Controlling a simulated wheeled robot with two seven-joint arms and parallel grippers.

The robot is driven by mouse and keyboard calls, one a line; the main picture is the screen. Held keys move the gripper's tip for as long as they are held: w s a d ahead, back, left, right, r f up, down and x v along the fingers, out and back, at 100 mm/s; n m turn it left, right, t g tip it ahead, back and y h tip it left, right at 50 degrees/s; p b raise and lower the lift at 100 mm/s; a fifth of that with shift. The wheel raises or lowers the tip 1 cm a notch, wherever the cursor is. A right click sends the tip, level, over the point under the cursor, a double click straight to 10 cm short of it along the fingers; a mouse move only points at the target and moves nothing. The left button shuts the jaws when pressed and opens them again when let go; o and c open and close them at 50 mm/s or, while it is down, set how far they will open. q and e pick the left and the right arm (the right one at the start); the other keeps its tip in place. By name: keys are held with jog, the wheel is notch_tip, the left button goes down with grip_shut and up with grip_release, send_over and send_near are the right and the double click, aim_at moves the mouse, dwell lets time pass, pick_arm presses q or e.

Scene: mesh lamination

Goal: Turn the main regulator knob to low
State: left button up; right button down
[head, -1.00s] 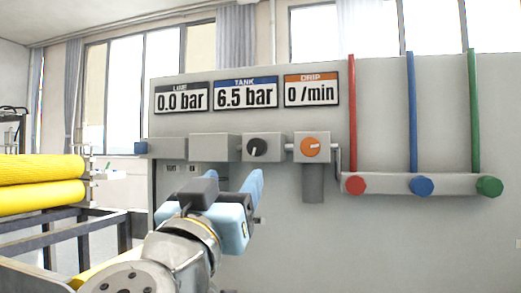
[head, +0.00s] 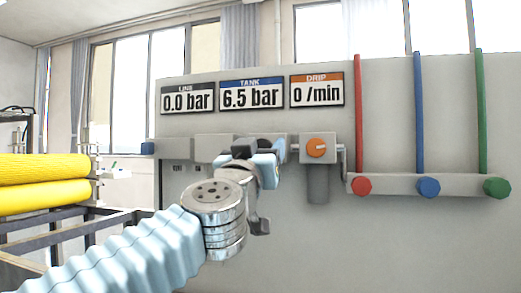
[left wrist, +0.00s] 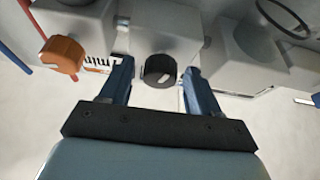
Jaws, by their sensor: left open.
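The black regulator knob (left wrist: 160,70) with a white pointer mark sits on a grey block of the panel. In the left wrist view it lies between the two blue fingers of my left gripper (left wrist: 157,78), which is open with a finger on either side; I cannot tell whether they touch it. In the head view my left gripper (head: 268,160) is in front of the knob and mostly hides it. My right gripper is not in view.
An orange drip knob (head: 317,148) is close to the right, also in the left wrist view (left wrist: 62,55). The displays read line 0.0 bar (head: 187,98), tank 6.5 bar (head: 251,94), drip 0 /min (head: 317,90). Red (head: 361,186), blue (head: 428,187) and green (head: 496,188) valve knobs stand further right.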

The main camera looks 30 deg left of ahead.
pick_arm(q)
jog(key=c, duration=1)
jog(key=shift+c, duration=0.2)
